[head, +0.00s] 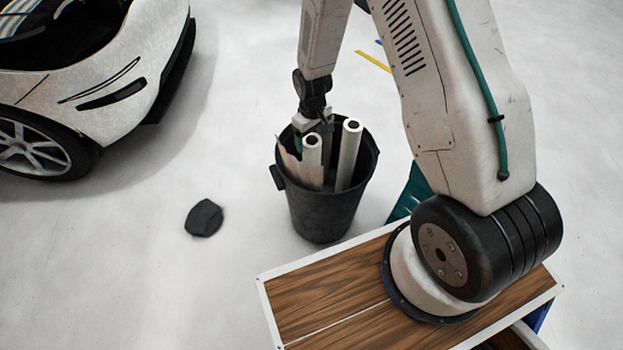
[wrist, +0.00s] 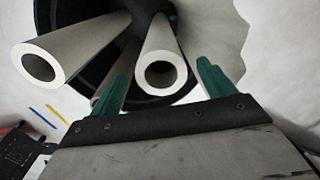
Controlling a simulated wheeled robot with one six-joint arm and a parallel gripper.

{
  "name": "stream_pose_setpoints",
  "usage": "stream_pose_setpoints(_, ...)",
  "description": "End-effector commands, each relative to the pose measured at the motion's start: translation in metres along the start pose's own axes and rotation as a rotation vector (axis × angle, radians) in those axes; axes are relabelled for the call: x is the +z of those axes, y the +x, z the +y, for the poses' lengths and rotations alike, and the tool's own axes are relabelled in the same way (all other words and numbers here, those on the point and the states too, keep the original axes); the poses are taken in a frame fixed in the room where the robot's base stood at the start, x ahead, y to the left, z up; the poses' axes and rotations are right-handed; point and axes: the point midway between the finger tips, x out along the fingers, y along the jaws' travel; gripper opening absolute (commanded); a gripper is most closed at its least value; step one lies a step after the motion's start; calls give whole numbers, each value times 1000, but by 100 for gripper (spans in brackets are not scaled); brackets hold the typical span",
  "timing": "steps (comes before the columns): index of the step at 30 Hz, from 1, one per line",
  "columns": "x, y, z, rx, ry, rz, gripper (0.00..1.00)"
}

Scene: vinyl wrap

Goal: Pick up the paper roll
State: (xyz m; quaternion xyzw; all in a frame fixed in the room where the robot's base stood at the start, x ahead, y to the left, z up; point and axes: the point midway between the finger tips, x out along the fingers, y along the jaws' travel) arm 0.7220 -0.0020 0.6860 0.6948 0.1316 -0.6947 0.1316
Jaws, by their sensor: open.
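Several white paper rolls stand in a black bucket (head: 325,212). In the head view one roll (head: 312,160) is in front, just below my gripper, and another roll (head: 349,155) leans at the right. Another roll (wrist: 75,45) lies to the left, outside the fingers. In the head view the fingertips are partly hidden behind the rolls.
A curled white sheet (wrist: 225,35) is at the right of the bucket in the wrist view. A white car (head: 90,80) stands at the left. A dark crumpled object (head: 204,218) lies on the floor. Yellow and blue strips lie behind the bucket.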

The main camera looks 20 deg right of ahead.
Motion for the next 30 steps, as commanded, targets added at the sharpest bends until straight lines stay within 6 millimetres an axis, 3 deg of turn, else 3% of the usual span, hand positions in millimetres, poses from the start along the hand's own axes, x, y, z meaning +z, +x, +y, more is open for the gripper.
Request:
stream_pose_setpoints(10, 2, 48, -2, -1, 1, -3, 82)
stream_pose_setpoints(20, 2, 56, -1, 1, 1, 0, 82)
stream_pose_setpoints(28, 2, 56, -1, 1, 1, 0, 10)
stream_pose_setpoints(30, 2, 56, -1, 1, 1, 0, 11)
